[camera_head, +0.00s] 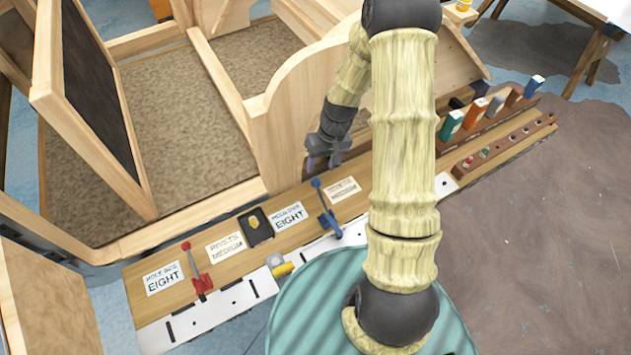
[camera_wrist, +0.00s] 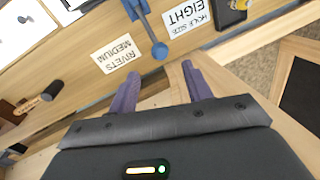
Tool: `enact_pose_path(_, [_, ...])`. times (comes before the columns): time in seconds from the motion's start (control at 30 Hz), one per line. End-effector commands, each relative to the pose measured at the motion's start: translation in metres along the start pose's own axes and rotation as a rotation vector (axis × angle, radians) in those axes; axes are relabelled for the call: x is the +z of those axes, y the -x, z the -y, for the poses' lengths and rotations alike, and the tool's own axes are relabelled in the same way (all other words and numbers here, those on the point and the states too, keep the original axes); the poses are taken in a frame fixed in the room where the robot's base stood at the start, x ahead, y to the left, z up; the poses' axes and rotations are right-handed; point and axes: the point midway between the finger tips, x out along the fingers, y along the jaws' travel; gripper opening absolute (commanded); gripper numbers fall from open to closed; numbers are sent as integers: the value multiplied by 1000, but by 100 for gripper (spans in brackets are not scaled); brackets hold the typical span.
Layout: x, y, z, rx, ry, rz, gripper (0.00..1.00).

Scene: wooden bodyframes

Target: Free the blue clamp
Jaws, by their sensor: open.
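The blue clamp (camera_head: 328,217) stands at the front of the wooden bench strip, between two white label cards. Its lever ends in a round knob. In the wrist view, the blue clamp (camera_wrist: 146,22) shows at the top centre, its knob pointing toward my gripper. My gripper (camera_head: 322,160) is behind the knob in the head view, close to the wooden frame wall. In the wrist view, my gripper (camera_wrist: 160,84) has its two purple fingers apart with nothing between them. The knob lies just beyond the fingertips, apart from them. The clamp's base is cut off in the wrist view.
A red clamp (camera_head: 200,282) stands farther left on the strip. A black tray (camera_head: 265,232) holds a yellow piece. A rack of coloured blocks (camera_head: 476,114) stands at right. The wooden frame (camera_head: 284,130) rises behind the strip. My arm hides part of the strip.

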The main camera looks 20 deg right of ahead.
Motion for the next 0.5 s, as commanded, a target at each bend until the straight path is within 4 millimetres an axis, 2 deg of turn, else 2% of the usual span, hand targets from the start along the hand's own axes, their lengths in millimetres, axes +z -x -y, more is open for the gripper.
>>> enact_pose_path(0.5, [1,-72,1,-1,0,4,50])
